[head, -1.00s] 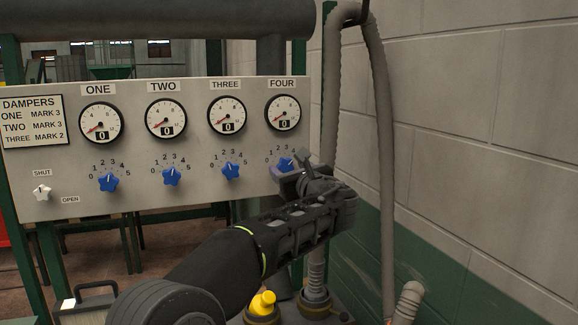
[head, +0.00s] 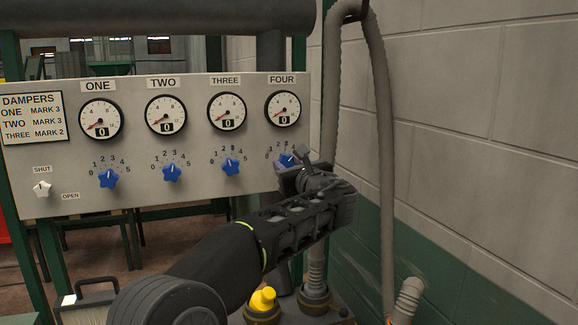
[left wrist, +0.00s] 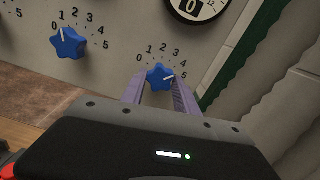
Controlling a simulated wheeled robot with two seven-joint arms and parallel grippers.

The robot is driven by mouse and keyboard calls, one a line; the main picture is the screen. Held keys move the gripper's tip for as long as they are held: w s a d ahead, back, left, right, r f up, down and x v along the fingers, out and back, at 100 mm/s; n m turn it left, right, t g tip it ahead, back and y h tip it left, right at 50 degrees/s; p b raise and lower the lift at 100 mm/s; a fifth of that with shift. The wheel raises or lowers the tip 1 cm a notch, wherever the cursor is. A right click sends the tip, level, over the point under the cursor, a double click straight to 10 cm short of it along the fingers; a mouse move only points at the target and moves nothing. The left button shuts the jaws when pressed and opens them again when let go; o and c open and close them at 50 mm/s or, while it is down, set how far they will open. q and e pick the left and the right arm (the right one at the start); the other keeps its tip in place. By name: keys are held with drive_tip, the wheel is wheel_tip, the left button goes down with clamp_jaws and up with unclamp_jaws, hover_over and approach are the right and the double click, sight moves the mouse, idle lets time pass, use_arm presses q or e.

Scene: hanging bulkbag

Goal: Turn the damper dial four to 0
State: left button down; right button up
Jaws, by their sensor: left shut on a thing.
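The damper dial four (head: 287,160) is a blue star-shaped knob under the gauge FOUR (head: 283,109), partly hidden by my left gripper in the head view. In the left wrist view, dial four (left wrist: 159,76) sits between the two purple fingers, and its white mark points right, close to 5 on its 0 to 5 scale. My left gripper (head: 290,172) is shut on this knob, one finger on each side. The gauge FOUR reads 0. My right gripper is not in view.
The grey panel (head: 200,205) also carries blue dials one (head: 108,179), two (head: 172,173) and three (head: 231,167), and a white SHUT/OPEN knob (head: 42,188). A grey hose (head: 384,150) and block wall (head: 460,100) stand close on the right.

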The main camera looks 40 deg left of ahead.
use_arm(q)
drive_tip(key=shift+f, duration=0.1)
idle(0.3)
drive_tip(key=n+b, duration=0.2)
drive_tip(key=shift+f+n+b, duration=0.1)
drive_tip(key=shift+n+b, duration=0.2)
drive_tip(key=n+b, duration=0.2)
drive_tip(key=shift+n, duration=0.3)
drive_tip(key=n+b, duration=0.4)
drive_tip(key=n, duration=0.2)
drive_tip(key=shift+b, duration=0.3)
drive_tip(key=n+b, duration=0.3)
drive_tip(key=n, duration=0.3)
drive_tip(key=shift+n, duration=0.3)
drive_tip(key=n+b, duration=0.1)
drive_tip(key=n, duration=0.2)
drive_tip(key=shift+n+b, duration=0.3)
drive_tip(key=shift+b, duration=0.1)
drive_tip(key=shift+r+n+b, duration=0.2)
drive_tip(key=shift+n+b, duration=0.2)
drive_tip(key=shift+n, duration=0.9)
